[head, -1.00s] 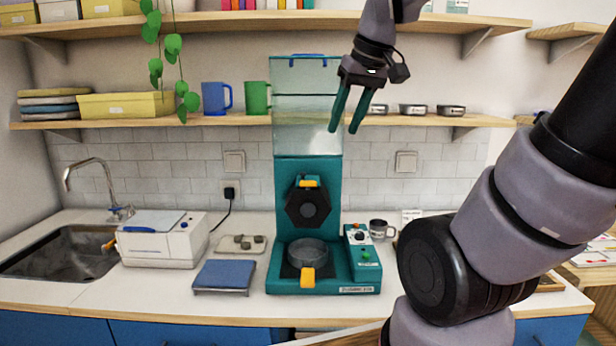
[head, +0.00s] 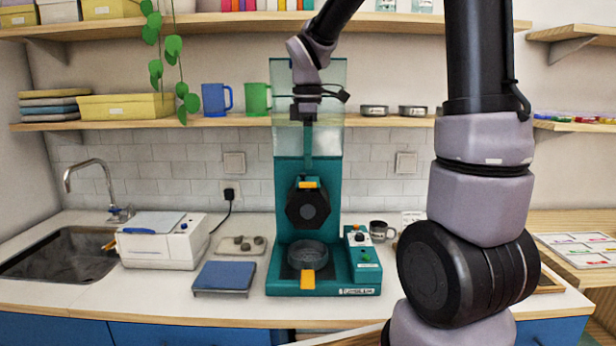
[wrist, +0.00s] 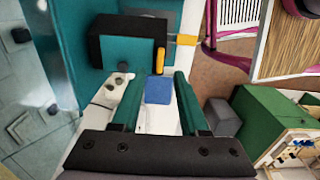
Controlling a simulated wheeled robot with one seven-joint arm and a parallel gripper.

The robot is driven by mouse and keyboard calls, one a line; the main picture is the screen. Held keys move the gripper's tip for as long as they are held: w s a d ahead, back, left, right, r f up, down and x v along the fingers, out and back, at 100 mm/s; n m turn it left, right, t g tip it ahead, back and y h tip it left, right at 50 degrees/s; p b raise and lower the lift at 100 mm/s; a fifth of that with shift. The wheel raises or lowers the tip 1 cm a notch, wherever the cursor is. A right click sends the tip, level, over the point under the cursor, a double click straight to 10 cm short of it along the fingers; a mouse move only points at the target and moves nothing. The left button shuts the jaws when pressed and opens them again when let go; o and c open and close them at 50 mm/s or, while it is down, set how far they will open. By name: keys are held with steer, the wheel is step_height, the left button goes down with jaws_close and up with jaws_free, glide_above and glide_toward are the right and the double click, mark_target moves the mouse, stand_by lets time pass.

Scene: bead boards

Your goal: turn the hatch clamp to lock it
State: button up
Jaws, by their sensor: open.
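The teal machine (head: 281,200) stands on the counter. Its black hexagonal hatch (head: 309,208) faces me, with an orange-yellow piece at its top edge that looks like the clamp (head: 308,184). My gripper (head: 308,172) hangs fingers-down in front of the machine's upper panel, just above that piece. In the wrist view, my gripper (wrist: 158,78) is open and empty. An upright yellow piece (wrist: 160,60) shows just beyond the gap between its fingertips, beside a black block (wrist: 125,38). I cannot tell whether the fingers touch it.
Below the hatch is a grey bowl (head: 307,254) with an orange handle (head: 307,280). A control box (head: 363,258) stands to the right. A blue scale (head: 224,276) and a white device (head: 163,243) are on the left. The shelf (head: 400,121) with metal tins runs behind my arm.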

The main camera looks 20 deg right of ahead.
mark_target(308, 185)
step_height(308, 185, down, 5)
steer(key=shift+f, duration=0.2)
jaws_close()
